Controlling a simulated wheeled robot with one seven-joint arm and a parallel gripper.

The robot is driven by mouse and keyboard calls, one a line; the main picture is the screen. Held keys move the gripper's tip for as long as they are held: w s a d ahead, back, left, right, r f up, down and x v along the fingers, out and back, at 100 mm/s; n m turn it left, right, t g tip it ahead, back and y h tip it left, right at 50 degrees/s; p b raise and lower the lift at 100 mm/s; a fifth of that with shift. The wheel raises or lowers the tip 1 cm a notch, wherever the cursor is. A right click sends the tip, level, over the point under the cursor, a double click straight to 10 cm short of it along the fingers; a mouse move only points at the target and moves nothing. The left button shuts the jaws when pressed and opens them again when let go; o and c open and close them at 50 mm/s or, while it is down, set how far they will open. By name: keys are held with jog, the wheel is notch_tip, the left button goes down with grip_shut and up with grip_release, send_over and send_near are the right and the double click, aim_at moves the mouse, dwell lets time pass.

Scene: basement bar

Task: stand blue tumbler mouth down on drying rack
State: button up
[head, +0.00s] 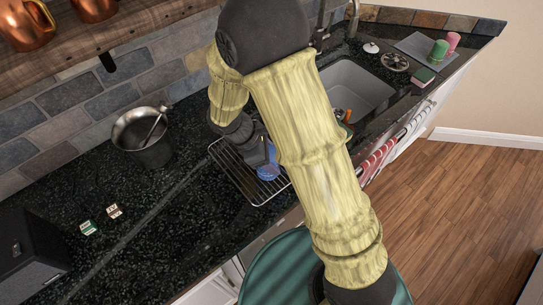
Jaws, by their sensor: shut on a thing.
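The blue tumbler (268,173) is small in the head view, at the right part of the wire drying rack (228,160). My gripper (265,158) is over the rack, pointing down, and is shut on the blue tumbler. The gripper and arm hide much of the tumbler. I cannot tell which way its mouth faces or whether it touches the rack's wires. The rack lies on the black speckled counter, left of the sink, partly behind my arm.
A sink (355,84) lies right of the rack. Green (438,51) and pink (453,42) tumblers stand on a grey mat (412,43) at far right. The counter's left middle is mostly clear.

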jog(key=shift+f, duration=0.1)
jog(key=o, duration=1.1)
jog(key=shift+c, duration=0.2)
jog(key=b+v, duration=0.1)
jog(key=v, duration=1.6)
jog(key=shift+s+a+r, duration=0.1)
jog(key=shift+s+r, duration=0.05)
jog(key=shift+r, duration=0.15)
jog(key=d+p+v, duration=0.1)
jog(key=p+v, duration=0.6)
jog(key=p, duration=0.1)
jog(key=shift+r, duration=0.4)
